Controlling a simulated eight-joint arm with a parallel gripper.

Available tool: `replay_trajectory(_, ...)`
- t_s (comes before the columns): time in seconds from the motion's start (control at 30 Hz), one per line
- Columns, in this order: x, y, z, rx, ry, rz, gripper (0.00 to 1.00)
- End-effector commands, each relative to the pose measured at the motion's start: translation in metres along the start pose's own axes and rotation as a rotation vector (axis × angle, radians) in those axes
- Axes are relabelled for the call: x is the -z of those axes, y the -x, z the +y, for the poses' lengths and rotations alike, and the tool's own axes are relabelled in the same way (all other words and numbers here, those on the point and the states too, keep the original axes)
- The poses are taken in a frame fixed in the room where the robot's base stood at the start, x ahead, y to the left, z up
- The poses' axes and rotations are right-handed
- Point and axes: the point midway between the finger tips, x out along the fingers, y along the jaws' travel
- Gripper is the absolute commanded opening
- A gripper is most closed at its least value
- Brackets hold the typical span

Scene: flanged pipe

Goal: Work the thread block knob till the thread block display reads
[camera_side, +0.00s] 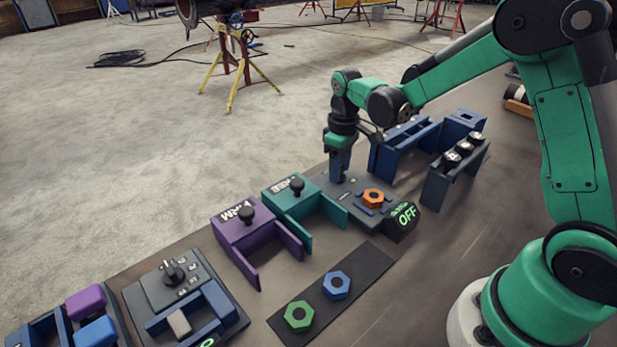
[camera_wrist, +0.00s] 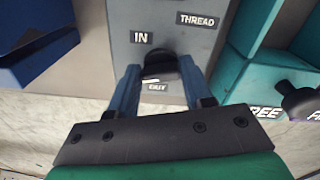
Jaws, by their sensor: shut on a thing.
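The thread block (camera_side: 336,184) is a grey block in the middle of the bench in the side view, with an orange hex nut (camera_side: 373,197) on it. Its dark display (camera_side: 405,216) shows "OFF" in green. In the wrist view the thread block (camera_wrist: 190,50) carries the labels "THREAD", "IN" and one partly hidden label that seems to read "OUT". My gripper (camera_side: 340,178) points down over the block's far end. In the wrist view my gripper (camera_wrist: 160,75) has its blue fingers either side of the black knob (camera_wrist: 160,66), shut on it. In the side view the fingers hide the knob.
A teal block (camera_side: 290,186) and a purple block (camera_side: 244,222), each with a black knob, stand left of the thread block. Blue (camera_side: 337,285) and green (camera_side: 299,317) nuts lie on a dark strip in front. Blue holders (camera_side: 405,140) and a dark rack (camera_side: 455,172) stand behind to the right.

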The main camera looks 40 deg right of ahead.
Motion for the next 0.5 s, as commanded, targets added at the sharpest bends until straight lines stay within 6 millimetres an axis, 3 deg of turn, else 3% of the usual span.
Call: replay_trajectory(0.5,0.0002,0.0005,-0.0013,0.0,-0.376,0.0,0.0)
